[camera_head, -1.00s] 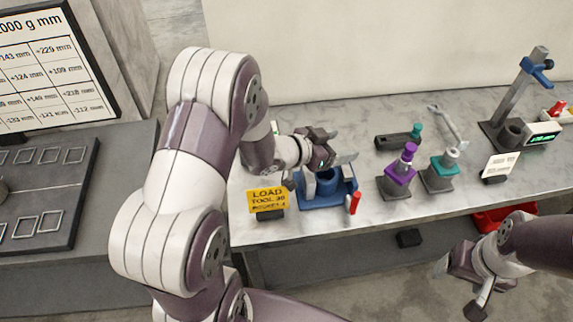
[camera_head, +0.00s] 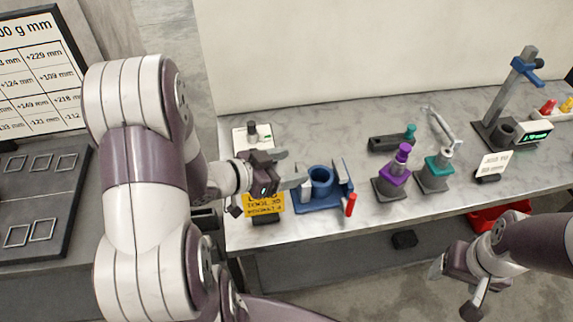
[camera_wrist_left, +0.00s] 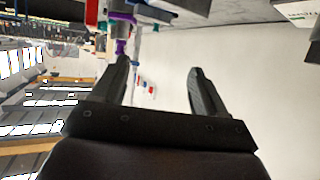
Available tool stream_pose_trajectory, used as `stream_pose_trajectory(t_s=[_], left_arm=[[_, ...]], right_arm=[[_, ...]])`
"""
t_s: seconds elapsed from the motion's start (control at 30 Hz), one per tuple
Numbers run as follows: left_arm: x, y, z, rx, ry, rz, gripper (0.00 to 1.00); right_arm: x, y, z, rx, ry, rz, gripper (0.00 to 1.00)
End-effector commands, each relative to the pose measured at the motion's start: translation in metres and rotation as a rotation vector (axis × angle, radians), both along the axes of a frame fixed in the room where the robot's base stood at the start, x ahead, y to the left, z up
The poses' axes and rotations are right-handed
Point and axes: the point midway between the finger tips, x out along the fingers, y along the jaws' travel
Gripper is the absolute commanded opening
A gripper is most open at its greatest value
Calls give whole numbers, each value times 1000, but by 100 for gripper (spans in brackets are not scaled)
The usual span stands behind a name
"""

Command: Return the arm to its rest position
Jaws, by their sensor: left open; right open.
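My left gripper (camera_head: 284,172) is open and empty in the head view, above the left end of the marble bench, just left of the blue fixture (camera_head: 322,183). Its two dark fingers stand apart in the left wrist view (camera_wrist_left: 160,85), with nothing between them. The arm itself is large at the left of the head view. My right gripper (camera_head: 455,280) hangs open at the lower right, in front of the bench and below its top, with nothing in it.
A blue-armed stand (camera_head: 510,100) is at the far right. A red bin (camera_head: 497,215) sits below.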

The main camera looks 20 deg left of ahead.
Motion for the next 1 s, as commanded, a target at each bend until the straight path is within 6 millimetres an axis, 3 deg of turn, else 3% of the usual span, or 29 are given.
stream_pose_trajectory(t_s=[0.37, 0.47, 0.57, 0.63, 0.7, 0.9, 1.0], left_arm=[[1, 1, -1, 7, 4, 5, 73], [12, 11, -6, 103, 66, 80, 73], [19, 32, -15, 268, 236, 254, 73], [6, 39, -19, 347, 405, 378, 73], [-20, 34, -21, 376, 584, 463, 73], [-91, -9, -18, 338, 967, 517, 73], [-100, -15, -16, 328, 1013, 514, 73]], right_arm=[[0, 0, 0, 0, 0, 0, 73], [0, 0, 0, 0, 0, 0, 73], [0, 0, 0, 0, 0, 0, 73], [0, 0, 0, 0, 0, 0, 73], [0, 0, 0, 0, 0, 0, 73], [0, 0, 0, 0, 0, 0, 73], [0, 0, 0, 0, 0, 0, 73]])
